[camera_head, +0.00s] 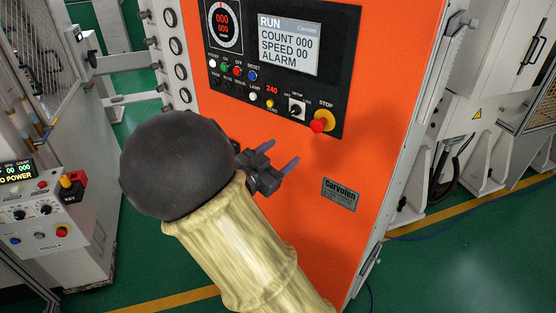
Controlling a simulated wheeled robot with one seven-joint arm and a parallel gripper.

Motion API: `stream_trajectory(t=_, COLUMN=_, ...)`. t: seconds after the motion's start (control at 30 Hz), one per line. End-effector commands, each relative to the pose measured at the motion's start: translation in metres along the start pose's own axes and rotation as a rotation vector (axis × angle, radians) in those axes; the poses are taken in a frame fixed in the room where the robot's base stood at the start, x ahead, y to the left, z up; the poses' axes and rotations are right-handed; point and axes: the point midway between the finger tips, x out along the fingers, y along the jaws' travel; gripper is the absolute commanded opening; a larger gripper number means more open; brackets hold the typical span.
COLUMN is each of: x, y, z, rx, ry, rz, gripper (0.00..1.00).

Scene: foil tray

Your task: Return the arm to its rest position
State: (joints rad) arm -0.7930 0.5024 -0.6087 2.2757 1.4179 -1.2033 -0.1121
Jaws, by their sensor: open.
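My gripper (281,159) is in front of the orange cabinet (310,210), below the black control panel (342,87). Its two fingers are apart, with nothing seen between them. My arm, with a dark round joint and a pale yellow sleeve, comes up from the bottom of the view and hides part of the cabinet's left side. The panel carries a screen (289,44) reading RUN, COUNT 000, SPEED 00 and ALARM. A red stop button (318,125) sits at its lower right. I cannot tell how far the fingers are from the cabinet face.
A grey machine (72,240) with its own controls stands at the left. White machinery (490,90) stands at the right behind a yellow floor line (440,226). Green floor (480,270) is clear at the lower right, apart from a thin cable.

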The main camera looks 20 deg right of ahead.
Motion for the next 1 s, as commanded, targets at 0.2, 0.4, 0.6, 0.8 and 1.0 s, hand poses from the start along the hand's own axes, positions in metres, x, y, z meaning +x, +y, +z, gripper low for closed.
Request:
stream_trajectory(t=0.2, x=-0.004, y=0.000, z=0.000, rx=0.000, ry=-0.001, rz=0.001, gripper=0.60)
stream_trajectory(t=0.4, x=-0.004, y=0.000, z=0.000, rx=0.000, ry=-0.001, rz=0.001, gripper=0.60)
stream_trajectory(t=0.6, x=-0.001, y=-0.001, z=0.004, rx=-0.003, ry=-0.028, rz=-0.015, gripper=0.60)
stream_trajectory(t=0.8, x=0.005, y=-0.011, z=0.038, rx=-0.038, ry=-0.256, rz=-0.144, gripper=0.60)
stream_trajectory(t=1.0, x=-0.017, y=-0.016, z=0.082, rx=-0.131, ry=-0.599, rz=-0.353, gripper=0.60)
